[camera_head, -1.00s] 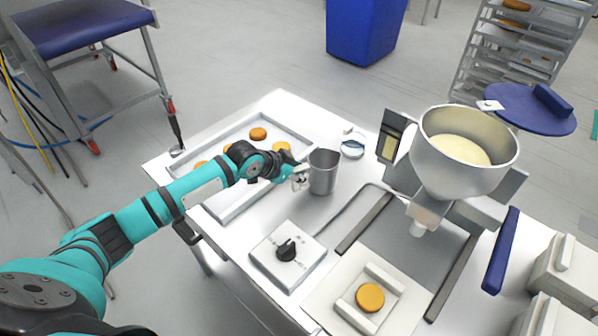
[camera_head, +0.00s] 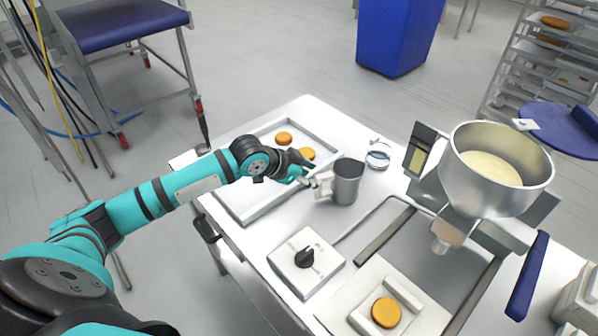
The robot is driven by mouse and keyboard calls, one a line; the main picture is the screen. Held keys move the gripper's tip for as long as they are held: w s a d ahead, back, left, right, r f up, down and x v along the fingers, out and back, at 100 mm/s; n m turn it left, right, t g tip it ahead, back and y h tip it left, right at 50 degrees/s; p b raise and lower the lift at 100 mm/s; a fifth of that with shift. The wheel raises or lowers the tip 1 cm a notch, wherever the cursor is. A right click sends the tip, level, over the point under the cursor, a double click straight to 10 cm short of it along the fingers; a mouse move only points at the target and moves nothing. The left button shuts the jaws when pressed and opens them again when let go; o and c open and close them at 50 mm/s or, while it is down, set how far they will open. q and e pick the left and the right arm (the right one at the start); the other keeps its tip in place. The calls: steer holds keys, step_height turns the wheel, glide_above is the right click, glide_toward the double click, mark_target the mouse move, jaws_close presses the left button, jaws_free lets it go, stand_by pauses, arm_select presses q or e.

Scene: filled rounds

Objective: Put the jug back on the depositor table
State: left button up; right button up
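The grey metal jug (camera_head: 348,182) stands upright on the white depositor table (camera_head: 240,240), between the baking tray and the depositor. Its handle faces left, toward my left gripper. My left gripper (camera_head: 311,179) is just left of the handle, with a small gap between them. Its fingers look parted and hold nothing, though they are small in this view. My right gripper is not in view.
A tray (camera_head: 258,207) with orange rounds (camera_head: 284,138) lies left of the jug. The depositor hopper (camera_head: 497,170) holds pale batter at right. A knob box (camera_head: 305,262) stands in front, and a clear round dish (camera_head: 378,155) lies behind the jug.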

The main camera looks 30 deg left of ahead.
arm_select(q)
steer(key=v, duration=0.5)
steer(key=shift+s+a+r, duration=0.1)
steer(key=shift+s+r, duration=0.15)
stand_by(1.2)
